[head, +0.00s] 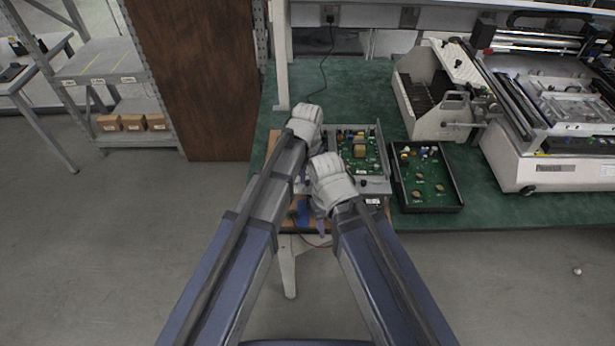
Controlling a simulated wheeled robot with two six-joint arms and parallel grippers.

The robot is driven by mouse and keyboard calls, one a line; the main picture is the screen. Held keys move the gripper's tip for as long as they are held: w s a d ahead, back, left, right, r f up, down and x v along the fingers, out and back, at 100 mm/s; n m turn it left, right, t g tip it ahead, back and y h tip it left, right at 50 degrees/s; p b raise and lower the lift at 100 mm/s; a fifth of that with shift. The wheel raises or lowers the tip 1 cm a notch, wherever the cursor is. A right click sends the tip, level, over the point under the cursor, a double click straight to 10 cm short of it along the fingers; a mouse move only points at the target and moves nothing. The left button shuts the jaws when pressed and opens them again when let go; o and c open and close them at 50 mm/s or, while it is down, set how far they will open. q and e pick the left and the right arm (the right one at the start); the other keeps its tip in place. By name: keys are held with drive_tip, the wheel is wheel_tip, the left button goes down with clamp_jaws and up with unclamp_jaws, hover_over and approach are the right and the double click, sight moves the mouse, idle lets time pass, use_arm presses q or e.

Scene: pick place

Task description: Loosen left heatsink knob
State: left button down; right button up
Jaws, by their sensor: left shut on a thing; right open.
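A grey metal fixture holds a green circuit board (366,150) with yellow and dark parts, on the green table. My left gripper (306,119) is at the fixture's left edge, shut on what appears to be the left heatsink knob. The knob itself is hidden behind the gripper. My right gripper (327,180) is lower, in front of the fixture's front left corner. It is open, its fingers mostly hidden by its own white body. A small dark round part (362,182) shows on the fixture's front face.
A black tray (430,207) with a green board stands right of the fixture. Further right are a white slotted machine (440,122) and a large white printer-like machine (545,176). A black cable (323,75) hangs at the back.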

use_arm(q)
drive_tip(key=n, duration=0.6)
drive_tip(key=shift+n, duration=0.3)
drive_tip(key=n, duration=1.1)
drive_tip(key=shift+n, duration=0.3)
drive_tip(key=n, duration=0.5)
drive_tip(key=shift+n, duration=0.7)
drive_tip(key=c, duration=0.8)
unclamp_jaws()
drive_tip(key=shift+o, duration=0.2)
